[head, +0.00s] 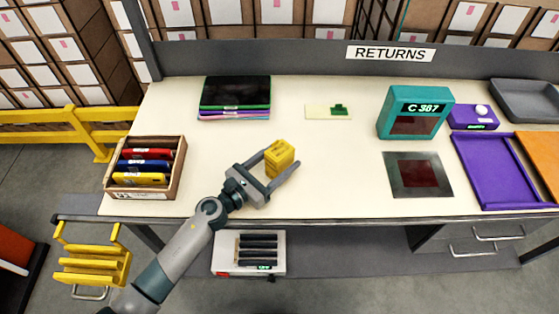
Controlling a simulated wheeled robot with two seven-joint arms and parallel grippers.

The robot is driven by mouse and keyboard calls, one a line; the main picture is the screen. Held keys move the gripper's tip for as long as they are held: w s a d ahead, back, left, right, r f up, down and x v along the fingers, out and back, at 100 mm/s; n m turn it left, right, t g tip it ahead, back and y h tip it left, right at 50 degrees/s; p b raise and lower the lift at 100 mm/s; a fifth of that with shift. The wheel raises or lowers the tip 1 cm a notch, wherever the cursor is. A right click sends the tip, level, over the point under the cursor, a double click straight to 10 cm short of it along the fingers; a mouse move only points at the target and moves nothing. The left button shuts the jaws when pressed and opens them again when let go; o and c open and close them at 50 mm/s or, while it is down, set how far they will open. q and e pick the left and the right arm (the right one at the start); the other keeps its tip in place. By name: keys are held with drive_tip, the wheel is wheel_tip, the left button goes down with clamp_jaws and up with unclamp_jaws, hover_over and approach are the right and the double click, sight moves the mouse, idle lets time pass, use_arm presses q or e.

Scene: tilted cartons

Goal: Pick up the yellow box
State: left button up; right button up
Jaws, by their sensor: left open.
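A small yellow box (280,157) is over the middle of the cream table in the head view. My left gripper (280,163) reaches in from the lower left with its two fingers spread apart. The yellow box lies between the fingers, towards their tips, and one finger partly hides its left side. I cannot tell whether either finger touches it. My right gripper is not in view.
A brown carton (180,176) with colored items stands at the table's left. Black-screened tablets (235,92) lie at the back. A teal display (414,112), a dark square plate (418,175) and a purple tray (497,170) are at right. The table's middle is mostly clear.

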sight(282, 150)
use_arm(q)
drive_tip(key=c, duration=1.2)
drive_tip(key=shift+r+p, duration=0.4)
drive_tip(key=shift+r, duration=0.4)
drive_tip(key=r, duration=0.1)
drive_tip(key=r+p, duration=0.2)
drive_tip(key=shift+s+d+r, duration=0.15)
drive_tip(key=shift+s+d, duration=0.05)
drive_tip(key=shift+d, duration=0.1)
drive_tip(key=s+d+r+p, duration=0.2)
drive_tip(key=d, duration=0.1)
drive_tip(key=s+d+r+p, duration=0.1)
drive_tip(key=d+r+p, duration=0.1)
drive_tip(key=d+p, duration=0.1)
drive_tip(key=s+d+r+p, duration=0.2)
drive_tip(key=d+p, duration=0.1)
drive_tip(key=shift+s+d+r, duration=0.1)
drive_tip(key=shift+s+d, duration=0.1)
drive_tip(key=shift+s, duration=0.1)
